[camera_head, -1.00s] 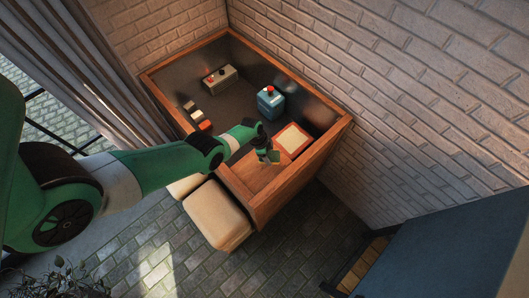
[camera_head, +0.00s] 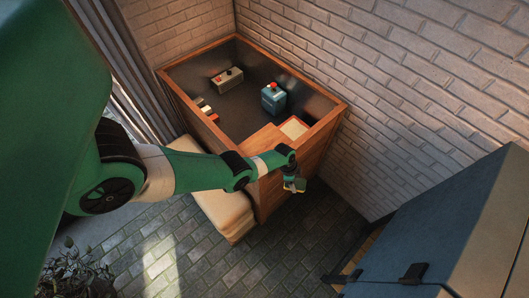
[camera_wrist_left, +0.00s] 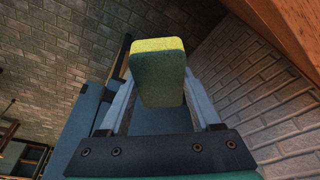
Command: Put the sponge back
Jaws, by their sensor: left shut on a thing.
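The sponge (camera_wrist_left: 158,70) is a yellow-green block in the left wrist view, held between the two fingers of my left gripper (camera_wrist_left: 160,105). In the head view my left gripper (camera_head: 291,180) is shut on the sponge (camera_head: 299,186), just outside the right front side of the wooden-walled workbench (camera_head: 285,178). The sponge is clear of the bench. My right gripper is not in view.
On the dark bench top stand a blue box with a red button (camera_head: 274,97), a grey box (camera_head: 227,78) and several small blocks (camera_head: 206,109). A red-edged pale tray (camera_head: 294,128) lies at the near corner. A cushioned seat (camera_head: 222,210) stands below. A blue cabinet (camera_head: 440,240) is at lower right, with open floor between.

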